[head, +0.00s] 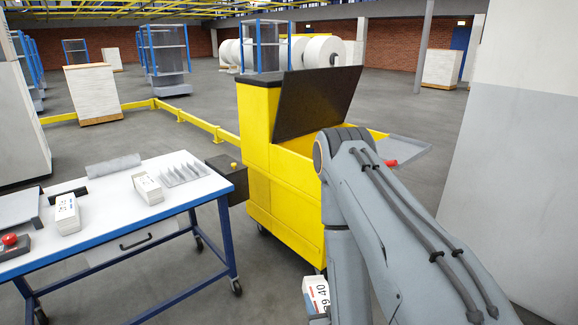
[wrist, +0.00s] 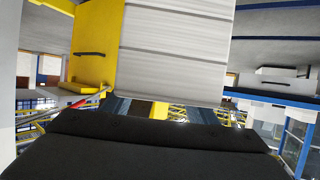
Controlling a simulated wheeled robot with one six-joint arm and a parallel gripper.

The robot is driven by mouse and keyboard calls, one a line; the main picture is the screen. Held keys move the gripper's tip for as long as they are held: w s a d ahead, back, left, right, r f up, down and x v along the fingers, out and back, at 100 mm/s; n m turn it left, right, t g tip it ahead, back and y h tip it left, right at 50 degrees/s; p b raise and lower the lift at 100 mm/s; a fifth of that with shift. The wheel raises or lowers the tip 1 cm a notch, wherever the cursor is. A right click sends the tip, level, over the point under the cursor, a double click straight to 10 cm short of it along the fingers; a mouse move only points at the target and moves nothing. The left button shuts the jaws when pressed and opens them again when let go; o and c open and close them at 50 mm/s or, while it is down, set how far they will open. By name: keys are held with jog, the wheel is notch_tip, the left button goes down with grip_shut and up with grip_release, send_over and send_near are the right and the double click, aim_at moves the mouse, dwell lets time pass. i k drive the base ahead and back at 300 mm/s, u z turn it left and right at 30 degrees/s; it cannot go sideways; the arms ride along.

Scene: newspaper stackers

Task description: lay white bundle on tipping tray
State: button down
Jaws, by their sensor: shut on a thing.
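A white bundle (head: 316,293) with dark numerals and a coloured mark on its face shows at the bottom of the head view, partly hidden by my arm. In the wrist view the white bundle (wrist: 175,50) shows close up as layered sheets, right at my gripper (wrist: 150,140). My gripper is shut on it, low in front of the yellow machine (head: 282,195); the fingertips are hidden. A dark tilted panel (head: 315,100) stands over the machine's open top. A grey tray (head: 404,150) juts from its right side, beside a red knob. I cannot tell which is the tipping tray.
A blue-framed table (head: 110,225) stands at left with two white bundles (head: 66,213) (head: 148,187), a spiked holder (head: 182,174) and a red button (head: 10,239). A grey-white block (head: 525,130) stands at right. A yellow rail (head: 190,122) crosses the floor behind.

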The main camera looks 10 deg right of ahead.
aim_at(393, 151)
jog(key=z, duration=0.65)
jog(key=i, duration=0.8)
jog(key=z, duration=0.6)
